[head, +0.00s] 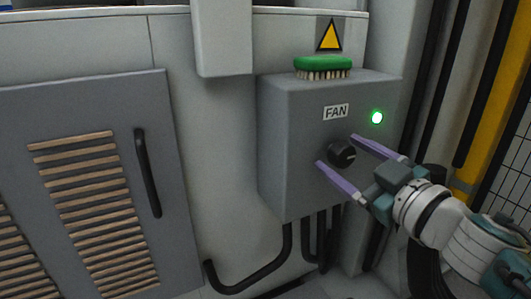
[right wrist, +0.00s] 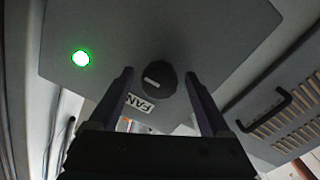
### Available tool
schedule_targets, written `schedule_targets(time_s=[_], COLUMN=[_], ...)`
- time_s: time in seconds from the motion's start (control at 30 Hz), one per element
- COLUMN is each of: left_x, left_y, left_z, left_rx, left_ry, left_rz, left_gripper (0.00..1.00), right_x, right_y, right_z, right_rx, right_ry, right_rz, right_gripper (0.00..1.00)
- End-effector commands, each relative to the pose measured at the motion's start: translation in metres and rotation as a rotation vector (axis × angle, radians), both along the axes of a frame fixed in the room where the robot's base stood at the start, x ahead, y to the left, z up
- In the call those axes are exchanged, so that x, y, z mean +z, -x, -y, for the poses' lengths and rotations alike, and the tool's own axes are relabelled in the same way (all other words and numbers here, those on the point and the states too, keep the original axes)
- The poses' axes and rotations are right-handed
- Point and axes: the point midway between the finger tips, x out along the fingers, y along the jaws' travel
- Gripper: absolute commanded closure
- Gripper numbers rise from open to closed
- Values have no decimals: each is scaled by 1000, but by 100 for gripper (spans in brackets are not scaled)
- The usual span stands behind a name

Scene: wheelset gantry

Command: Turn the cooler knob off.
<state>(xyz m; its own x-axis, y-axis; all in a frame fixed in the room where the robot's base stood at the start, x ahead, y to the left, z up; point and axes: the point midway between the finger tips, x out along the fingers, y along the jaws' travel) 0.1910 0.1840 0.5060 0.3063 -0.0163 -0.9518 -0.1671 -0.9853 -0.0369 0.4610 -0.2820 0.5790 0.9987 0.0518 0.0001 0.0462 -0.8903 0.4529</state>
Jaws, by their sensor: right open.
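The black knob (head: 342,154) is on the front of a grey control box (head: 290,130) with a "FAN" label (head: 335,112). A green lamp (head: 377,118) glows on the same face. My right gripper (head: 335,150) is open, its two purple fingers on either side of the knob, one above right and one below left. In the right wrist view the knob (right wrist: 159,78) lies between the fingertips (right wrist: 160,75), with visible gaps on both sides. A pale pointer line marks the knob. My left gripper is not in view.
A green brush (head: 323,67) lies on top of the box, below a yellow warning triangle (head: 329,36). A louvred grey door (head: 100,180) with a black handle (head: 147,172) is at the left. Black cables (head: 255,277) leave the box's underside. A yellow post (head: 487,105) stands at the right.

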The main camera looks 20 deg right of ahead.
Motion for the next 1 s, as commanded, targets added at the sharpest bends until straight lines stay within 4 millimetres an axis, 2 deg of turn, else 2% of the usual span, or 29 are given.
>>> schedule_targets(time_s=[0.3,1.0], left_x=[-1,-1], left_y=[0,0], left_z=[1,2], left_rx=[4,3], left_ry=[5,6], left_rz=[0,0], left_gripper=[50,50], right_x=[0,0], right_y=[-4,-4], right_z=[0,0], right_rx=[0,-1], right_ry=[1,0], right_rz=[-1,0], right_gripper=[18,97])
